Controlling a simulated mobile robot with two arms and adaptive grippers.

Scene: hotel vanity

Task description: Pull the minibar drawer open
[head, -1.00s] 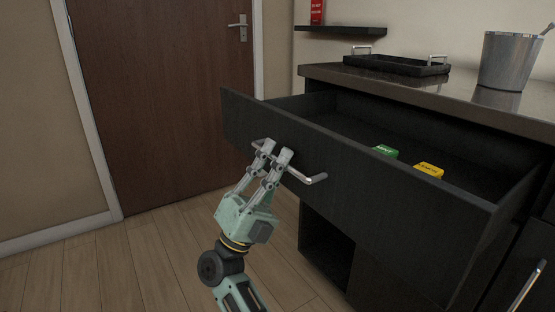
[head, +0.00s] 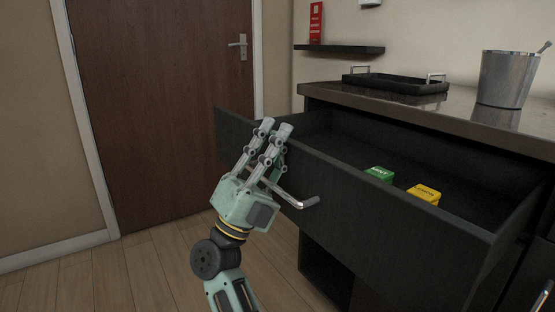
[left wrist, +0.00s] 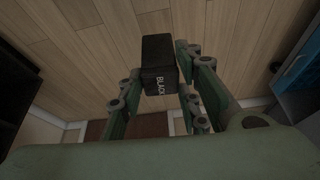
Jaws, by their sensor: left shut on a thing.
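The black minibar drawer (head: 350,190) stands pulled out from the cabinet in the head view, its inside showing. Its silver bar handle (head: 308,203) crosses the front, with the left part hidden by my right gripper. My right gripper (head: 276,128) is at the handle, its fingertips above the bar near the drawer's top edge. I cannot tell whether its fingers close around the bar. In the left wrist view, my left gripper (left wrist: 160,85) is shut on a black box (left wrist: 158,62) lettered "BLACK", held above the wooden floor.
A green box (head: 379,174) and a yellow box (head: 424,194) lie inside the drawer. A dark tray (head: 395,86) and a metal bucket (head: 506,80) stand on the counter (head: 440,112). A brown door (head: 155,110) is behind. The floor (head: 130,270) at left is clear.

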